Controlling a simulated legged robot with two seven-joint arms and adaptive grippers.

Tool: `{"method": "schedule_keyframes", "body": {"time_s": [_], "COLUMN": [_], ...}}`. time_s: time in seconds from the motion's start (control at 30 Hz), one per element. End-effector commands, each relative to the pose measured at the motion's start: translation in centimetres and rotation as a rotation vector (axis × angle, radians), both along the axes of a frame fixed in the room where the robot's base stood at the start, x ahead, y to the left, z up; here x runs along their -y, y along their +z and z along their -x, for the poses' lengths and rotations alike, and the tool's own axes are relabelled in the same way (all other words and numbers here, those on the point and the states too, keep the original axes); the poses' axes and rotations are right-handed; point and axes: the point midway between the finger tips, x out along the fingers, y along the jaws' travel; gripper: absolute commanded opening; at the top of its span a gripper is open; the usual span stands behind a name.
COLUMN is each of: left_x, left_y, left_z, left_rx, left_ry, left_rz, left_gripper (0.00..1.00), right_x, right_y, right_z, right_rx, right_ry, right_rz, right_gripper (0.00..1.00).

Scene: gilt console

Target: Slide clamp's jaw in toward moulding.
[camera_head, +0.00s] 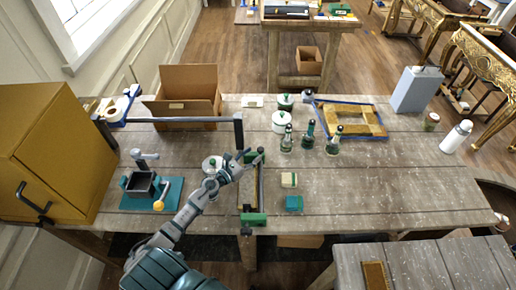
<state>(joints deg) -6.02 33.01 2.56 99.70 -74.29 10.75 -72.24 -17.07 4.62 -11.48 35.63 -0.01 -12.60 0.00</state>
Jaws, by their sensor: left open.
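A bar clamp with green jaws lies on the wooden workbench (340,190), its dark bar (262,187) running front to back. One green jaw (254,157) is at the far end and the other green jaw (253,219) is at the near end, by the bench's front edge. A brownish strip that looks like the moulding (248,190) lies between the jaws, beside the bar. I cannot tell whether either jaw touches it. My left gripper (249,157) is open at the far jaw, partly covering it; contact is unclear. My right gripper is out of view.
A long dark bar (180,120) spans behind my arm. Several bottles (308,137) stand beyond the clamp. The bench's right front is clear.

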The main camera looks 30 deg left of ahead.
Motion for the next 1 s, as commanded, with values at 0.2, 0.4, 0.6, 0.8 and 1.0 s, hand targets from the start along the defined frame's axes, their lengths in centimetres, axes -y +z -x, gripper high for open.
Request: {"method": "schedule_keyframes", "body": {"time_s": [0.2, 0.4, 0.6, 0.8, 1.0], "left_x": [0.8, 1.0, 0.9, 0.9, 1.0], "left_y": [0.1, 0.0, -0.1, -0.1, -0.1], "left_z": [-3.0, -3.6, -3.6, -3.6, -3.5], "left_rx": [0.001, -0.001, -0.001, -0.001, -0.001], "left_ry": [-0.001, -0.002, -0.002, -0.001, -0.001], "left_rz": [-0.001, -0.001, 0.0, 0.0, -0.001], "left_gripper": [0.53, 0.53, 0.51, 0.01, 0.0], "right_x": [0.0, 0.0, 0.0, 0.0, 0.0], "right_y": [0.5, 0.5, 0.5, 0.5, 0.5], "right_z": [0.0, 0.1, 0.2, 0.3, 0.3], "right_rx": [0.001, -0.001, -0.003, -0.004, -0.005], "right_ry": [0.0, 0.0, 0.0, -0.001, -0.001], "right_rz": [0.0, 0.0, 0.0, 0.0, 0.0], "right_gripper": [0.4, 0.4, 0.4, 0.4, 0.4]}}
